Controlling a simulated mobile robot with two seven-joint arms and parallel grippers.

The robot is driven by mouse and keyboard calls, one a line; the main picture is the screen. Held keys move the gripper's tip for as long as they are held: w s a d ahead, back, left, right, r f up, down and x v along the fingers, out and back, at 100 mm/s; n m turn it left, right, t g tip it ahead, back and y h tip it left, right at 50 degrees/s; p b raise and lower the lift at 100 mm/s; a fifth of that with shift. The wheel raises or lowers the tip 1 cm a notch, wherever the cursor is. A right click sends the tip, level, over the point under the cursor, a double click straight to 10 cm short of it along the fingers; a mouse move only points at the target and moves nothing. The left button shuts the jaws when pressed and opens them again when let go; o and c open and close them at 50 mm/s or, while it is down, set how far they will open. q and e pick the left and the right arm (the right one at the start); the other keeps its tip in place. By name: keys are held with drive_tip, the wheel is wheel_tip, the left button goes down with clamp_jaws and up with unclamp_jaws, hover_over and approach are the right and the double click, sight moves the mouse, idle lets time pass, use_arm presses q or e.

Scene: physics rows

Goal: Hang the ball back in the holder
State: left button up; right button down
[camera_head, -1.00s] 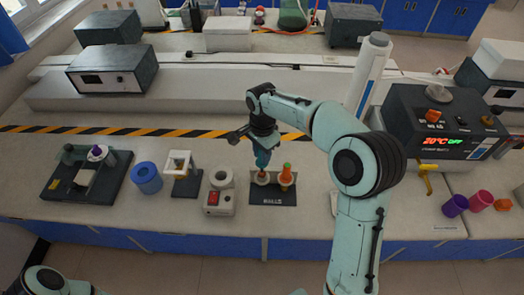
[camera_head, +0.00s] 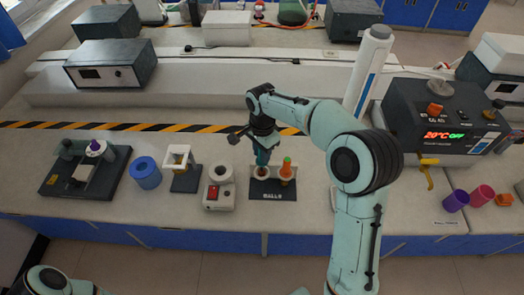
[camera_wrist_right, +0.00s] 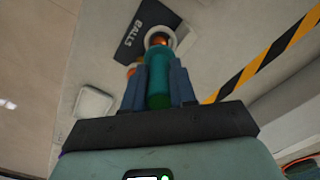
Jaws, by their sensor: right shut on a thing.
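The holder is a black plate marked BALLS (camera_head: 272,195) with two pale rings on the bench. An orange ball with a green handle (camera_head: 287,169) sits in its right ring. My right gripper (camera_head: 262,160) is over the left ring (camera_head: 262,174), pointing down. In the right wrist view, the gripper (camera_wrist_right: 159,75) is shut on the green cylindrical handle of a ball (camera_wrist_right: 159,92). A pale ring with orange inside (camera_wrist_right: 158,40) shows just beyond the handle; whether the held ball touches the ring I cannot tell. My left gripper is out of view.
A water bath (camera_head: 440,120) and purple and pink cups (camera_head: 455,201) are on the right.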

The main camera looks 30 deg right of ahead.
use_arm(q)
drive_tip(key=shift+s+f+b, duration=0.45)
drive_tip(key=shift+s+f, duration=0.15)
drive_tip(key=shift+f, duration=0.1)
use_arm(e)
drive_tip(key=shift+f, duration=1.55)
drive_tip(key=shift+f+b, duration=0.65)
drive_tip(key=shift+f, duration=0.65)
drive_tip(key=shift+c, duration=2.2)
unclamp_jaws()
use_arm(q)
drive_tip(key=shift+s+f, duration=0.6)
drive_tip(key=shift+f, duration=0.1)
use_arm(e)
drive_tip(key=shift+r, duration=0.2)
drive_tip(key=shift+r+p, duration=0.55)
drive_tip(key=shift+r, duration=0.3)
drive_tip(key=shift+w+r+p, duration=0.1)
drive_tip(key=shift+r+p, duration=1.05)
drive_tip(key=shift+r, duration=1.45)
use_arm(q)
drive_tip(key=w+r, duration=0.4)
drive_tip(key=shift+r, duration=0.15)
